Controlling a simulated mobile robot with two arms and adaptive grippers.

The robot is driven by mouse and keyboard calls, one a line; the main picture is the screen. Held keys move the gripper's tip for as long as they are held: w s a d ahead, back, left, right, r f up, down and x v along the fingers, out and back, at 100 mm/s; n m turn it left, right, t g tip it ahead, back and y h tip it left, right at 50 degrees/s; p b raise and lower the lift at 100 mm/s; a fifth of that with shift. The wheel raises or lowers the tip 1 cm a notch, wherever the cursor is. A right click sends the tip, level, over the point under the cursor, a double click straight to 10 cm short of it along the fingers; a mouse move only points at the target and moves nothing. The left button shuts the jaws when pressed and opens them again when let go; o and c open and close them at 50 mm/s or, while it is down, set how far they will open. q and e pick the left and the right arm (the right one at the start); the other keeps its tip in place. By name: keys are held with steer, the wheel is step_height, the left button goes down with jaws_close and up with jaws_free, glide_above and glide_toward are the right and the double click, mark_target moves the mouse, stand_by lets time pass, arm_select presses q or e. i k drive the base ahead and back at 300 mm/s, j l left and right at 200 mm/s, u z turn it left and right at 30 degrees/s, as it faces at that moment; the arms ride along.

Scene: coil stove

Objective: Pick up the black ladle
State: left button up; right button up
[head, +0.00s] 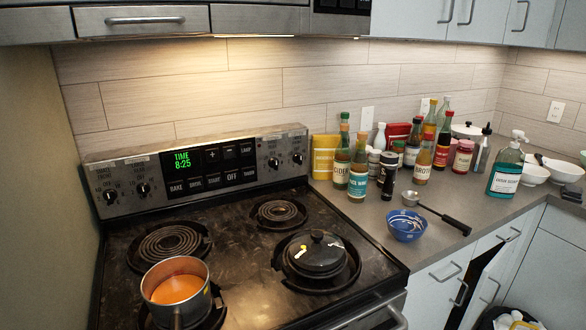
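A ladle (447,218) with a long black handle and a metal-looking scoop (411,197) lies on the grey counter to the right of the stove. Its scoop points to the back left, and its handle end reaches toward the counter's front edge. A blue patterned bowl (406,225) stands close in front of the scoop. Neither of my grippers is in view.
Several bottles and jars (385,160) crowd the counter behind the ladle. A green soap bottle (506,170) and white bowls (561,170) stand to its right. The coil stove (230,240) bears a pot of orange soup (177,287) and a black lidded pan (317,254).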

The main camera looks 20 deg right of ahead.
mark_target(409, 198)
steer(key=z, duration=1.6)
steer(key=u, duration=1.7)
steer(key=z, duration=1.55)
steer(key=u, duration=0.35)
